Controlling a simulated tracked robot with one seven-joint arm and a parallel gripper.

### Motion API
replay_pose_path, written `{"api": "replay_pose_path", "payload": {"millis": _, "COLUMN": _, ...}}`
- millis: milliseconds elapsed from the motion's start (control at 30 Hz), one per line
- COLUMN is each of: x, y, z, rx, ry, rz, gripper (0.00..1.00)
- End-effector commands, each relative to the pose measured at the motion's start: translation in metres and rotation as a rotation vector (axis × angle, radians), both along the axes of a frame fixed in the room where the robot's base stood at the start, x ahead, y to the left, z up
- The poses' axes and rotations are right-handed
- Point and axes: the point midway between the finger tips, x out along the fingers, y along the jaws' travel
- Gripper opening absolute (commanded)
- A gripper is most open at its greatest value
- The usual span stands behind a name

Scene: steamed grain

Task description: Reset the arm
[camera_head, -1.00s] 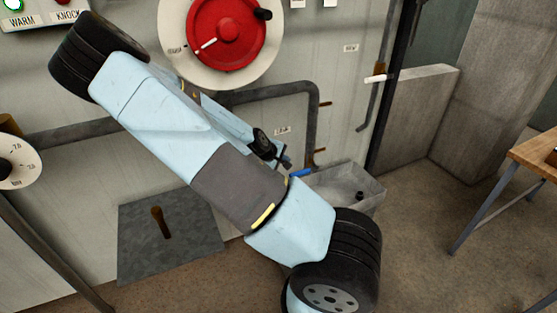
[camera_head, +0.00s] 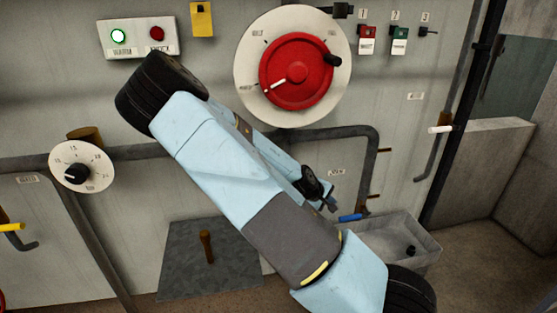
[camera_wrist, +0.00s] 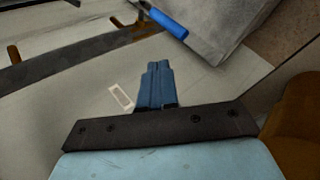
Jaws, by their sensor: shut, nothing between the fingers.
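My pale blue arm stretches across the middle of the head view, folded in front of a grey wall panel. My gripper (camera_head: 333,203) points down and right, close to a blue-handled lever (camera_head: 350,217). In the wrist view the two blue fingers of my gripper (camera_wrist: 158,68) are together with nothing between them. The blue handle (camera_wrist: 167,22) lies beyond the fingertips there, apart from them. A small white label (camera_wrist: 121,96) shows left of the fingers.
The panel carries a red wheel (camera_head: 297,73), a white dial (camera_head: 90,155) and a box with a green lamp (camera_head: 138,39). A grey basin (camera_head: 420,245) stands at lower right. A bent pipe (camera_head: 371,160) runs along the wall behind my arm. Floor at right is clear.

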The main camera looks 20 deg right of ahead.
Motion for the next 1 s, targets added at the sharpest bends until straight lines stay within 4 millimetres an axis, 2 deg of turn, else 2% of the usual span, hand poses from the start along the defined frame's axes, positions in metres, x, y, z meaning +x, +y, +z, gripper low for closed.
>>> {"api": "replay_pose_path", "payload": {"millis": 267, "x": -0.007, "y": 0.011, "z": -0.003, "rx": 0.101, "ry": -0.003, "rz": -0.044, "gripper": 0.0}}
{"api": "replay_pose_path", "payload": {"millis": 567, "x": -0.023, "y": 0.049, "z": 0.006, "rx": 0.366, "ry": -0.011, "rz": -0.145, "gripper": 0.0}}
{"api": "replay_pose_path", "payload": {"millis": 767, "x": -0.03, "y": 0.075, "z": 0.027, "rx": 0.525, "ry": -0.022, "rz": -0.191, "gripper": 0.0}}
{"api": "replay_pose_path", "payload": {"millis": 1000, "x": -0.04, "y": 0.102, "z": 0.065, "rx": 0.689, "ry": -0.04, "rz": -0.224, "gripper": 0.0}}
